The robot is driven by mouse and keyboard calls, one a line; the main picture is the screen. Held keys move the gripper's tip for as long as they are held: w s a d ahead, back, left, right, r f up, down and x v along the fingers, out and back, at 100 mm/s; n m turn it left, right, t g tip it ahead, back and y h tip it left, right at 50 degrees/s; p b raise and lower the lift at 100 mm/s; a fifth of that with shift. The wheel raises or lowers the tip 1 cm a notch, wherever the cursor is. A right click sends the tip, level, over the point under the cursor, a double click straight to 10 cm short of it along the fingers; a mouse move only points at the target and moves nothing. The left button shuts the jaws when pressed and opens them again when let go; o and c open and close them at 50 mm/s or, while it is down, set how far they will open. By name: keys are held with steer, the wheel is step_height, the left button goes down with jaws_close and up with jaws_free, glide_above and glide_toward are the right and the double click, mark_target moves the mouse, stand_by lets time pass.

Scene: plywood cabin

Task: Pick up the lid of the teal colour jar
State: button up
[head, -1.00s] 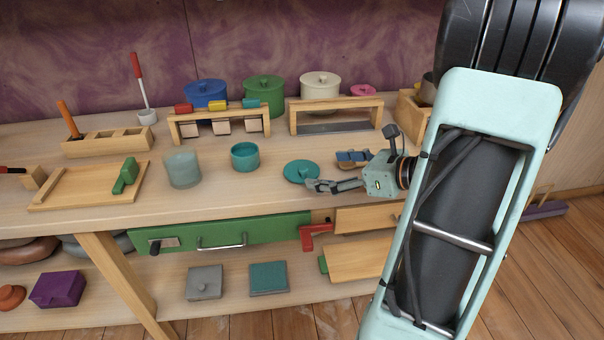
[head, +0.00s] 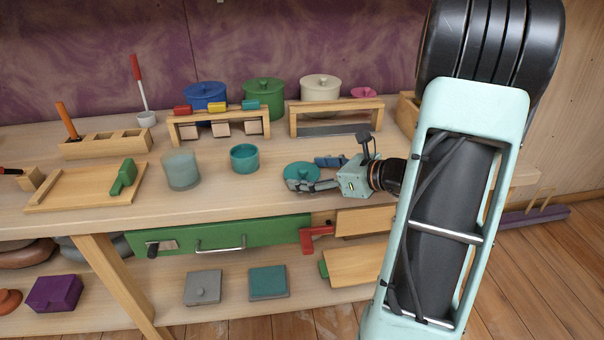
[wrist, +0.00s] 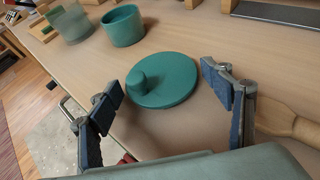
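The teal lid (head: 302,170) is a round disc with a knob, lying flat on the bench; it also shows in the wrist view (wrist: 172,82), its knob (wrist: 140,82) toward the left. The open teal jar (head: 244,159) stands to the left of the lid, and it shows at the top of the wrist view (wrist: 123,27). My gripper (head: 305,186) is at the near side of the lid, low over the bench. In the wrist view its fingers (wrist: 163,90) are open, spread to either side of the lid, with nothing held. Contact with the lid cannot be told.
A clouded glass (head: 182,170) stands left of the jar. A wooden rack (head: 337,104) is behind the lid. A wooden piece (wrist: 280,118) lies close to my right finger in the wrist view. The bench's front edge is near.

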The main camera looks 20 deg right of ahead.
steer(key=c, duration=0.7)
steer(key=shift+c, duration=0.2)
steer(key=shift+r, duration=0.15)
